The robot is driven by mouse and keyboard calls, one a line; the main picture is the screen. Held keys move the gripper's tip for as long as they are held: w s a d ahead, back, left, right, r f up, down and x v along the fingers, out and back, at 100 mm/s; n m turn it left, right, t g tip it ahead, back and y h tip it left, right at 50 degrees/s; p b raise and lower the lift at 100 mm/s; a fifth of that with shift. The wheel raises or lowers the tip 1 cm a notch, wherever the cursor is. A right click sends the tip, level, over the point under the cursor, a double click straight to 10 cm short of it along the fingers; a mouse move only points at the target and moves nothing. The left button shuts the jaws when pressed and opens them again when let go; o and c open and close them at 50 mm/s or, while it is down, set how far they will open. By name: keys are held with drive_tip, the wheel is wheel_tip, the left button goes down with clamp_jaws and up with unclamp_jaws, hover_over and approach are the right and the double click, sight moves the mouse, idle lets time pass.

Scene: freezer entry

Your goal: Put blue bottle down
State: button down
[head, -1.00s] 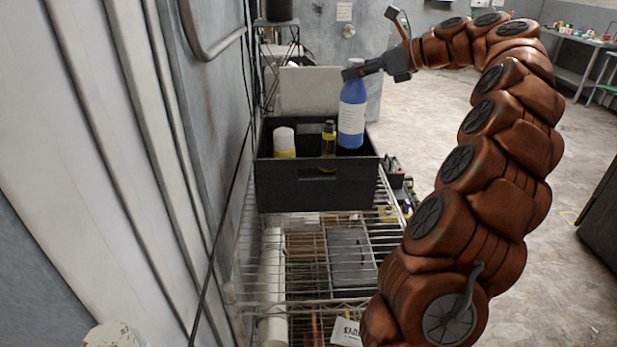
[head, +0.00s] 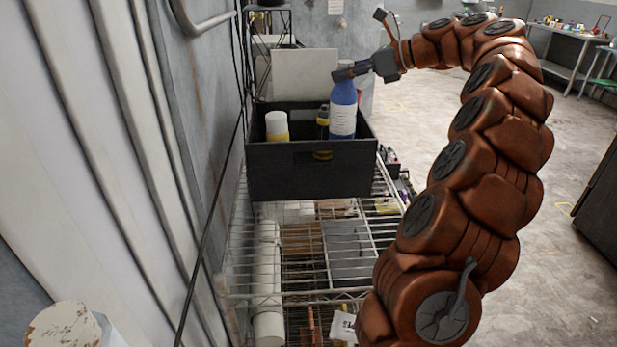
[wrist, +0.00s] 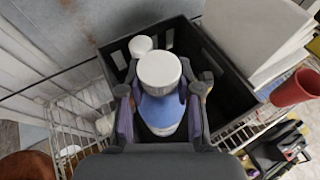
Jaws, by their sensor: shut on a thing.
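The blue bottle (head: 342,117) has a white label and stands upright at the right side of a black crate (head: 310,180). My gripper (head: 343,72) is shut on its upper part, just below the cap. In the wrist view the bottle's white cap (wrist: 160,70) shows between my two fingers, with the blue shoulder (wrist: 161,112) below it. The bottle's lower part is inside the crate, behind its front wall. Whether its base touches the crate floor is hidden.
A white bottle with a yellow band (head: 277,126) and a dark and yellow bottle (head: 322,122) also stand in the crate. The crate sits on a wire rack (head: 300,235). A grey wall is close on the left. A red cup (wrist: 296,88) shows in the wrist view.

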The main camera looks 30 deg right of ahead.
sight(343, 118)
drive_tip(key=shift+f+b, duration=0.35)
drive_tip(key=shift+f, duration=5.3)
drive_tip(key=c, duration=0.8)
unclamp_jaws()
drive_tip(key=b+v, duration=0.1)
drive_tip(key=v, duration=1.1)
